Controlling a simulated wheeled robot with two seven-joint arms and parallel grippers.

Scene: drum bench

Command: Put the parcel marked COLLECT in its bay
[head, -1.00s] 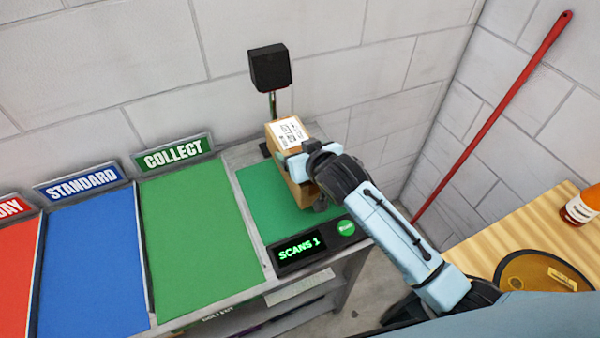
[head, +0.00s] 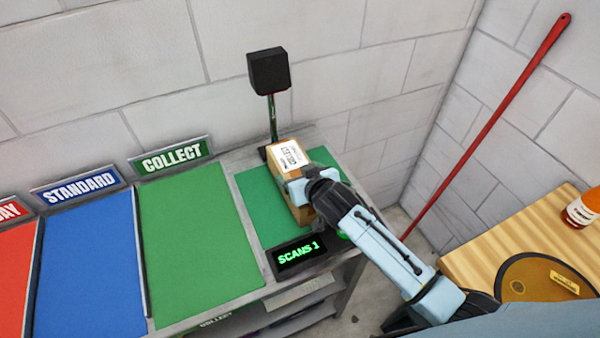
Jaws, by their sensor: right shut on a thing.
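The parcel (head: 277,163) is a brown box with a white label on top. The label print is small and sideways, and seems to read COLLECT. The parcel is at the green scan mat (head: 257,207), below the black scanner head; I cannot tell whether it touches the mat. My right gripper (head: 300,192) is shut on the parcel, coming from the lower right and hiding part of it. The COLLECT bay (head: 195,240) is an empty green panel left of the mat, with a green COLLECT sign (head: 171,158) behind it. My left gripper is not in view.
The black scanner (head: 268,71) stands on a post behind the parcel. A display (head: 298,254) reads SCANS 1. The blue STANDARD bay (head: 85,260) and a red bay (head: 15,275) lie further left, both empty where visible.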

